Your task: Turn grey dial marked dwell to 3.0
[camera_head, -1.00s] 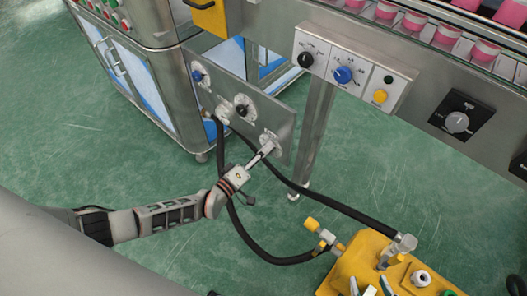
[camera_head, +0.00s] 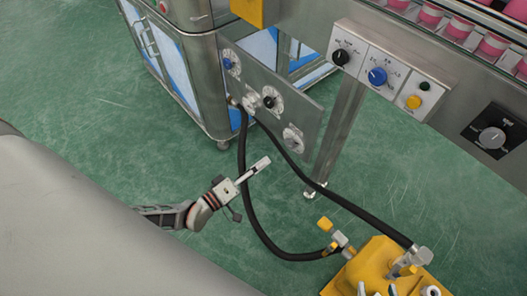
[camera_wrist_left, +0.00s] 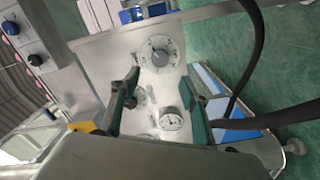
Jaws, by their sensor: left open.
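The metal panel (camera_head: 315,123) carries several dials, one of them a grey dial (camera_head: 293,138) at its lower right end. Another grey dial (camera_head: 492,138) sits on a black plate at the right. Labels are too small to read, so I cannot tell which is marked dwell. My left gripper (camera_head: 262,163) is below and left of the panel's grey dial, apart from it and empty. In the left wrist view its fingers (camera_wrist_left: 162,75) are spread, with a round grey dial (camera_wrist_left: 160,57) showing between and beyond their tips. My right gripper is not in view.
On the panel are also a blue knob (camera_head: 232,63) and a black knob (camera_head: 269,100). A control box (camera_head: 341,38) holds black, blue and yellow controls. Black hoses (camera_head: 247,185) run from the panel to a yellow machine (camera_head: 376,262). Green floor lies left of the gripper.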

